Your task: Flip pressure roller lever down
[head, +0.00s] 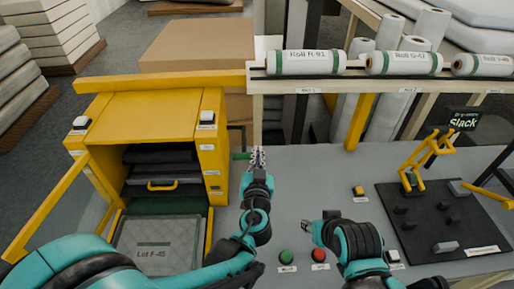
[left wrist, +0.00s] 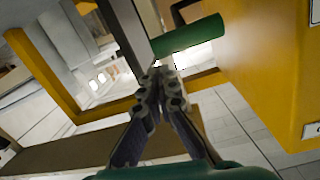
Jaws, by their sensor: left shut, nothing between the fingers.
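A green bar (head: 240,156), which looks like the pressure roller lever's grip, sticks out from the right side of the yellow machine (head: 150,118). It shows larger in the left wrist view (left wrist: 190,36), lying nearly level beside a yellow panel (left wrist: 262,70). My left gripper (head: 257,157) is shut and empty, with its tips just right of the bar. In the left wrist view the closed fingertips (left wrist: 160,76) are close below the bar; I cannot tell if they touch it. My right gripper (head: 308,228) is low over the bench, and its fingers are too small to read.
A green button (head: 286,257) and a red button (head: 319,255) sit on the grey bench (head: 310,180). Labelled rolls (head: 306,62) rest on a rack behind. A black board (head: 440,225) with a yellow stand is at right. The bench middle is mostly clear.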

